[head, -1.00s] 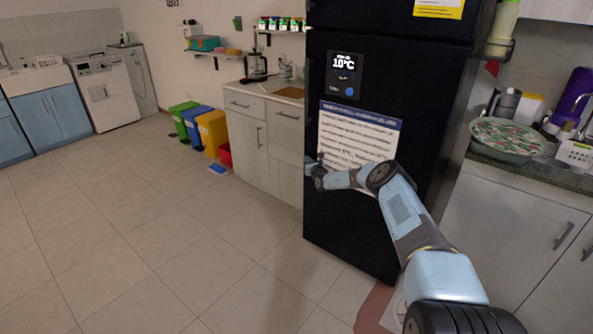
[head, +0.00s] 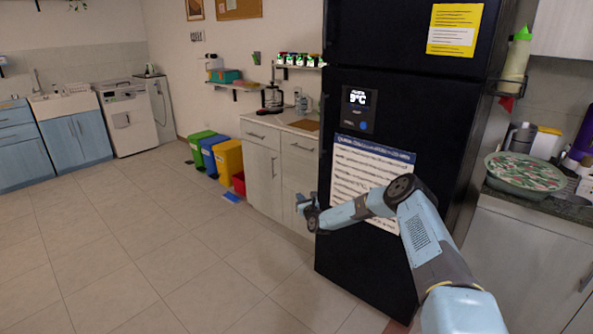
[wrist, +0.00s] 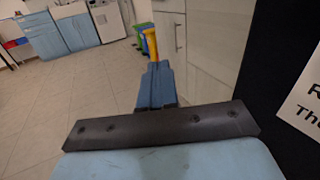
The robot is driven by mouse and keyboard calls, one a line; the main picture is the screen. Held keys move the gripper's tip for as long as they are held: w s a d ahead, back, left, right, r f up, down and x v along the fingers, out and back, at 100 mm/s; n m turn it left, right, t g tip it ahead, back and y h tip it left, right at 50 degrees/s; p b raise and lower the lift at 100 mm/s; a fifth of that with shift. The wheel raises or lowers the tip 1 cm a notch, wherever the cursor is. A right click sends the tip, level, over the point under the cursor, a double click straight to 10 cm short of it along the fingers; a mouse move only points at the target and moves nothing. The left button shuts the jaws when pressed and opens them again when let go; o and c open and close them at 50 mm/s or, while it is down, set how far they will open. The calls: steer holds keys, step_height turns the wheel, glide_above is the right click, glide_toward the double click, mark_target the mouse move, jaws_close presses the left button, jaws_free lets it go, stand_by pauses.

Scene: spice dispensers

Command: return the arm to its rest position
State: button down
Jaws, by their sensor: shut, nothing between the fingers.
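My gripper (head: 302,202) is at the end of my blue and grey arm in the head view, in front of the left edge of the black fridge (head: 385,115). In the wrist view the two blue fingers of my gripper (wrist: 155,68) are together, with nothing between them. They point toward the bins and the pale cabinet. My arm is bent at the elbow and reaches from the lower right across the fridge's front, covering part of the paper sheet there.
A paper sheet (head: 355,165) hangs on the fridge door. The pale cabinet (head: 262,175) stands left of the fridge. Green, blue and yellow bins (head: 228,158) stand beyond it. A patterned bowl (head: 525,172) sits on the right counter. The tiled floor (head: 150,240) at left is clear.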

steer(key=s+a+r+n+g+y, duration=0.2)
steer(key=s+a+r+n+y, duration=0.15)
steer(key=r, duration=0.45)
steer(key=s+a+r+n+g+y, duration=0.2)
steer(key=a+r+n, duration=0.1)
steer(key=r+n, duration=0.3)
steer(key=s+a+r+n+g+y, duration=0.2)
steer(key=a+r+n+y, duration=0.1)
steer(key=r, duration=0.6)
steer(key=s+a+r+n+g, duration=0.2)
steer(key=s+r+n+g, duration=0.5)
steer(key=s+r+n, duration=0.65)
steer(key=s+d+r+n+h, duration=0.2)
steer(key=s+d+r+h, duration=0.35)
steer(key=s, duration=0.75)
steer(key=s+d+r+n+h, duration=0.1)
steer(key=s+d+r+h, duration=0.1)
steer(key=s+d, duration=0.8)
steer(key=s+d+r+n+h, duration=0.25)
steer(key=s+d+h, duration=0.2)
steer(key=s, duration=1.05)
steer(key=s+d+t+h, duration=0.1)
steer(key=s+d+h, duration=0.2)
steer(key=s+d, duration=0.7)
steer(key=s, duration=0.2)
steer(key=shift+s+d+f, duration=0.15)
steer(key=shift+s+d, duration=0.15)
steer(key=shift+d, duration=0.1)
